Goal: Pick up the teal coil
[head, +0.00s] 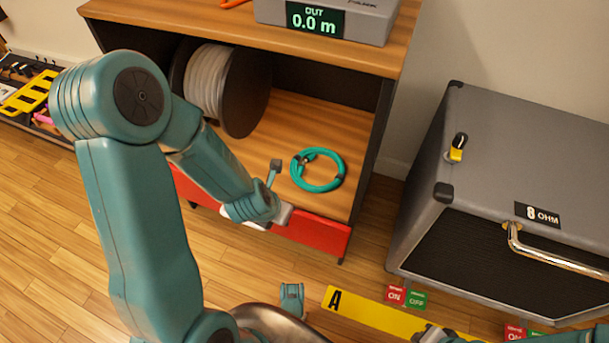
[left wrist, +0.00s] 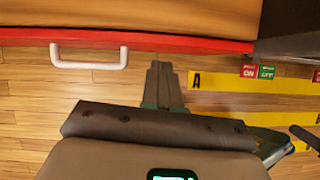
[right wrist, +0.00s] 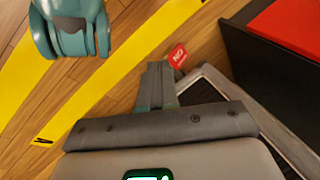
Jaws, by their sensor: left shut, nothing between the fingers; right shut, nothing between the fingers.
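The teal coil (head: 333,183) is a ring of cable lying flat on the wooden shelf (head: 290,115) of the cabinet, towards its right side, in the head view. It has dark bands on it. My left gripper (left wrist: 160,72) is shut and empty. In the head view my left arm reaches across to the shelf's front edge, left of and nearer than the coil, and is apart from it. My right gripper (right wrist: 158,72) is shut and empty, over the floor side; its arm shows only at the bottom right of the head view. Neither wrist view shows the coil.
A reel of white cable (head: 207,80) stands left on the shelf. A red drawer front (head: 318,233) with a white handle (left wrist: 88,64) is below. A grey speaker cabinet (head: 500,140) stands right. Yellow strips (head: 375,318) and ON/OFF tags (head: 396,295) lie on the floor.

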